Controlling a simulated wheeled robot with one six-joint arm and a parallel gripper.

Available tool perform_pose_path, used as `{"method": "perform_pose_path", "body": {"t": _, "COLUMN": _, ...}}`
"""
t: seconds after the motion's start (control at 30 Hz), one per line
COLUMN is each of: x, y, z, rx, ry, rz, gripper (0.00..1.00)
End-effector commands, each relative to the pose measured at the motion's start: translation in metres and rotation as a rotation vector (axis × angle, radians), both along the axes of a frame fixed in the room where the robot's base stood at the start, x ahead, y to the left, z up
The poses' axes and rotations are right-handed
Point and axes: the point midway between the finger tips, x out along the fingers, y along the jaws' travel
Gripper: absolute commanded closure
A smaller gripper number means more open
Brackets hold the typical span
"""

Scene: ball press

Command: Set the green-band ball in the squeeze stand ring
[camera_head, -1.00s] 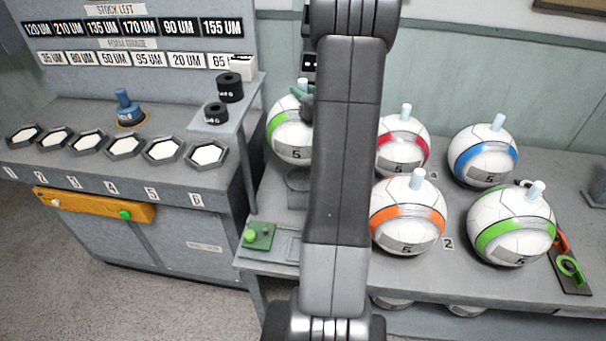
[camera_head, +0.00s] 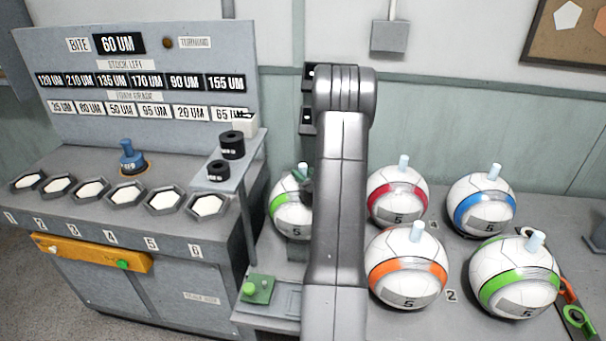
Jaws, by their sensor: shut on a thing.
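A white ball with a green band (camera_head: 288,214) is at the squeeze stand, left of my arm. My gripper (camera_head: 306,188) is at the upper right of this ball and shut on it. My arm hides most of the gripper and the ball's right edge. The squeeze stand (camera_head: 296,252) shows as a dark grey part under the ball. The ball's underside covers the ring, and I cannot tell whether it rests fully in it. Another green-band ball (camera_head: 519,288) sits on the bench at the right.
Red-band (camera_head: 398,189), blue-band (camera_head: 482,207) and orange-band (camera_head: 405,268) balls stand right of my arm. A green button box (camera_head: 259,288) is in front of the stand. A shelf with black rolls (camera_head: 232,146) and the panel (camera_head: 150,80) rise on the left.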

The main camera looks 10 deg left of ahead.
Motion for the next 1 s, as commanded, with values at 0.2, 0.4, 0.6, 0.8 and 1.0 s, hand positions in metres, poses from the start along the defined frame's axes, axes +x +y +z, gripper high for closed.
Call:
{"method": "perform_pose_path", "body": {"t": 0.2, "x": 0.0003, "y": 0.0000, "z": 0.0006, "rx": 0.001, "ry": -0.002, "rz": 0.000, "gripper": 1.00}}
{"method": "perform_pose_path", "body": {"t": 0.4, "x": 0.0001, "y": 0.0000, "z": -0.0042, "rx": 0.001, "ry": -0.001, "rz": 0.000, "gripper": 1.00}}
{"method": "perform_pose_path", "body": {"t": 0.6, "x": 0.0000, "y": 0.0000, "z": -0.0046, "rx": 0.001, "ry": 0.001, "rz": 0.000, "gripper": 0.56}}
{"method": "perform_pose_path", "body": {"t": 0.8, "x": 0.0000, "y": 0.0000, "z": -0.0045, "rx": 0.001, "ry": 0.001, "rz": 0.000, "gripper": 0.56}}
{"method": "perform_pose_path", "body": {"t": 1.0, "x": 0.0000, "y": 0.0000, "z": 0.0009, "rx": 0.001, "ry": 0.001, "rz": 0.000, "gripper": 0.56}}
